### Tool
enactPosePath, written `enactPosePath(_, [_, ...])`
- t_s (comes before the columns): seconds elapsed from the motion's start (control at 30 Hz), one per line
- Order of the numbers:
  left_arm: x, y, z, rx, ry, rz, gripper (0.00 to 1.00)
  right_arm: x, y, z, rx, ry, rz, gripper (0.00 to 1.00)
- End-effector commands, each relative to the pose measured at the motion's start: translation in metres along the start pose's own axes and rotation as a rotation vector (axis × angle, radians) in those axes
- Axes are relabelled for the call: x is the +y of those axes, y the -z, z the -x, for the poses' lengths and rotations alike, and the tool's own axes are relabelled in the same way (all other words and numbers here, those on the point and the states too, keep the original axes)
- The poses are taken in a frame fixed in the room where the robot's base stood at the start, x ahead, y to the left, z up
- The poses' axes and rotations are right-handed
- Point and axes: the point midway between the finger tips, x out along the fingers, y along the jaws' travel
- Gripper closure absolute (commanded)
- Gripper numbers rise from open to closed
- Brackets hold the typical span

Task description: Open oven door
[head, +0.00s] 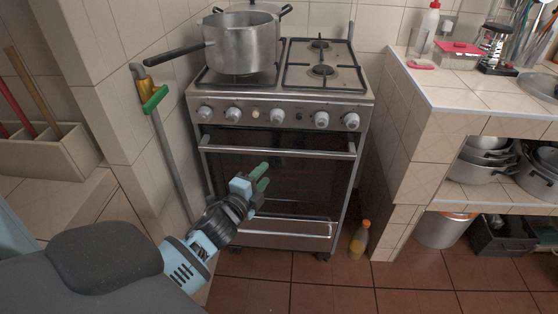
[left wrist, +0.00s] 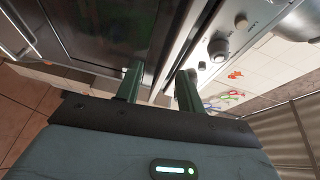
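The oven (head: 285,130) stands against the tiled wall with its dark-glass door (head: 300,180) shut. A horizontal metal handle bar (head: 280,150) runs across the top of the door. My left gripper (head: 264,176) is in front of the door, just below the left half of the handle in the head view. Its two green fingers are apart, with nothing seen gripped. In the left wrist view the fingers (left wrist: 158,80) point toward the oven front, and a metal bar or edge shows between them. I cannot tell whether they touch it. My right gripper is not in view.
A large pot (head: 242,45) sits on the hob, its long handle reaching left. A bottle (head: 360,240) stands on the floor at the oven's right, beside the tiled counter (head: 440,90). Floor before the oven is clear.

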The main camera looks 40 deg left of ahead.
Motion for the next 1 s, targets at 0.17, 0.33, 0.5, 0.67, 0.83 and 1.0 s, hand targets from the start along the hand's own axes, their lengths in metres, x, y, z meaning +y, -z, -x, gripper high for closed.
enactPosePath(0.17, [-0.017, -0.006, -0.015, -0.009, 0.048, -0.063, 0.62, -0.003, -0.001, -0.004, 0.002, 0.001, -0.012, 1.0])
enactPosePath(0.33, [-0.019, -0.006, -0.017, -0.01, 0.052, -0.066, 0.62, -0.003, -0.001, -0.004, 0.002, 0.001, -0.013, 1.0])
enactPosePath(0.5, [-0.02, -0.005, -0.029, -0.009, 0.052, -0.064, 0.62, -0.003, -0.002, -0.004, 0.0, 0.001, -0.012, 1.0])
enactPosePath(0.67, [-0.021, -0.006, -0.052, -0.01, 0.052, -0.063, 0.62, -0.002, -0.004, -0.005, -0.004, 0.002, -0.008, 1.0])
enactPosePath(0.83, [-0.021, -0.006, -0.074, -0.01, 0.051, -0.063, 0.62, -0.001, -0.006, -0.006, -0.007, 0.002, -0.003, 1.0])
enactPosePath(1.0, [-0.022, -0.006, -0.089, -0.009, 0.051, -0.063, 0.62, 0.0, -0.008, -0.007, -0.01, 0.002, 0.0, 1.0])
